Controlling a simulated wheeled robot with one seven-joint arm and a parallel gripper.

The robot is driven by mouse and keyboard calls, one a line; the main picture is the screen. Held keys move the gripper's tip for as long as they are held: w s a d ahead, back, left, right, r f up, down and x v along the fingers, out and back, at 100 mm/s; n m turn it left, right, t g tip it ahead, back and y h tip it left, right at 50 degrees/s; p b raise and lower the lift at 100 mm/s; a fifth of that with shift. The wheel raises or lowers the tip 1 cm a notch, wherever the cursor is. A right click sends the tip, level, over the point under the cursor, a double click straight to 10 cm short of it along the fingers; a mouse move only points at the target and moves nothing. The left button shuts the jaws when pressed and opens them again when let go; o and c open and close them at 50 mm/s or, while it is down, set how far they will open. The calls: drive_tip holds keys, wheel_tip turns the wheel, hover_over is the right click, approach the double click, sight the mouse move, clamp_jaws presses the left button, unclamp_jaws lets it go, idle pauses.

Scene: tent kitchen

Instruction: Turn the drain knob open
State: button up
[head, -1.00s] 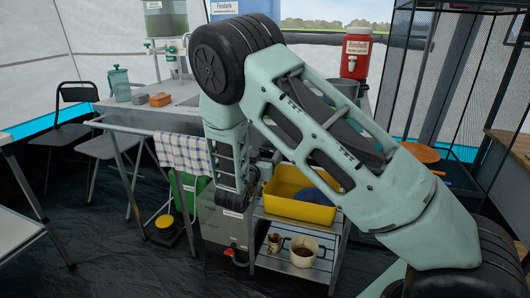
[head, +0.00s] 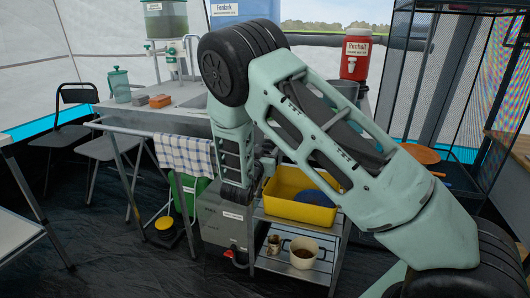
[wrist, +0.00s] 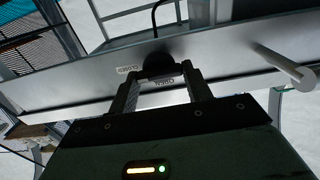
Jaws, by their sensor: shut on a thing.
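The dark round drain knob (wrist: 158,65) sits on a grey metal panel (wrist: 220,50) in the wrist view. Small labels reading CLOSED (wrist: 128,69) and OPEN (wrist: 163,82) are beside it. My gripper (wrist: 163,77) is shut on the knob, with one finger at each side of it. The fingers hide part of the knob, and its exact turn angle is hard to tell. In the head view my arm hides the knob and the gripper tips.
A grey box (head: 222,232) with a red-handled tap (head: 236,257) stands below my wrist. A yellow tub (head: 298,211) sits on a metal shelf beside it, with a white pot (head: 303,254) lower down. A checked towel (head: 184,153) hangs at the left.

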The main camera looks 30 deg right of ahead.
drive_tip(key=shift+r+n+p, duration=0.1)
drive_tip(key=shift+n+p, duration=0.2)
drive_tip(key=shift+p, duration=0.05)
drive_tip(key=n+p, duration=0.2)
drive_tip(key=p, duration=0.1)
drive_tip(key=shift+a+r+n, duration=0.1)
drive_tip(key=shift+n, duration=0.3)
drive_tip(key=n+p, duration=0.4)
drive_tip(key=n, duration=0.1)
drive_tip(key=shift+w+n, duration=0.1)
drive_tip(key=shift+n, duration=0.2)
drive_tip(key=shift+a+f+n+p, duration=0.2)
drive_tip(key=shift+n+p, duration=0.7)
drive_tip(key=shift+n, duration=1.35)
drive_tip(key=shift+d+f+n+p, duration=0.2)
drive_tip(key=shift+n+p, duration=0.65)
drive_tip(key=shift+n, duration=1.4)
drive_tip(key=shift+a+f, duration=0.1)
drive_tip(key=o, duration=1)
drive_tip(key=v, duration=1.7)
drive_tip(key=shift+a+b, duration=0.15)
drive_tip(key=shift+b, duration=0.15)
